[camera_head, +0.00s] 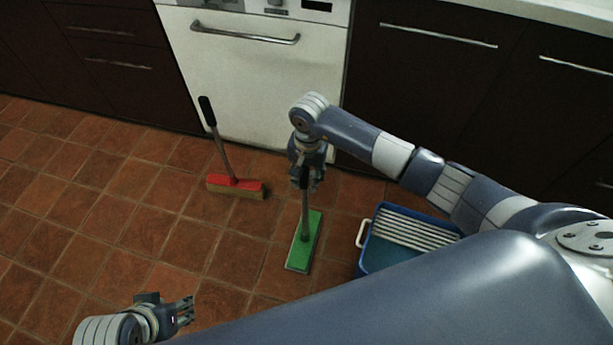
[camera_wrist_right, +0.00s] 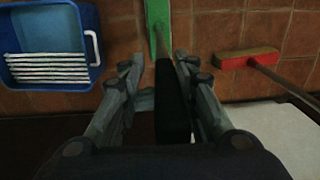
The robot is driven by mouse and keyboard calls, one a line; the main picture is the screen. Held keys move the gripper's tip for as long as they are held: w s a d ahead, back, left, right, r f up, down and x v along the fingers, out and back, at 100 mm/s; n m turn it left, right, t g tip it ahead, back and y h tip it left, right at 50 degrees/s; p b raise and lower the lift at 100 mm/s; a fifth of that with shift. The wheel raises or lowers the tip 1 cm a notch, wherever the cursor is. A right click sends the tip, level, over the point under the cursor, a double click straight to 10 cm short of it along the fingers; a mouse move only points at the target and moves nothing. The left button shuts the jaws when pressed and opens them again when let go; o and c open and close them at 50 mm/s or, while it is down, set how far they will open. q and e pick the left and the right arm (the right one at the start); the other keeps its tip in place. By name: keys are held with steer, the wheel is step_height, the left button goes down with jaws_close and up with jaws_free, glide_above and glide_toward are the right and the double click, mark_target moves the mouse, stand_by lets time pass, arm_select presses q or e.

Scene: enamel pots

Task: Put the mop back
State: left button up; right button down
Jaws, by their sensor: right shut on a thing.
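The mop has a flat green head (camera_head: 304,243) and a dark handle, and stands on the tiled floor in the head view. My right gripper (camera_head: 305,182) is shut on the upper part of its handle. In the right wrist view the black handle (camera_wrist_right: 172,105) lies between the fingers, with the green part (camera_wrist_right: 158,22) beyond. A blue bucket (camera_head: 368,262) with a white ribbed insert and white handle stands right of the mop, partly hidden by my right arm. My left gripper (camera_head: 188,311) is at the bottom left, empty, with its fingers apart.
A red broom (camera_head: 236,186) with a black-tipped handle stands upright, tilted, left of the mop. Behind are a white dishwasher (camera_head: 250,80) and dark cabinets (camera_head: 425,75). The tiled floor at the left (camera_head: 110,225) is clear.

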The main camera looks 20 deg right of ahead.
steer(key=shift+w, duration=0.1)
steer(key=c, duration=1.7)
jaws_free()
steer(key=shift+f, duration=0.1)
arm_select(q)
steer(key=shift+w, duration=0.25)
arm_select(e)
steer(key=o, duration=0.6)
arm_select(q)
steer(key=shift+d, duration=0.1)
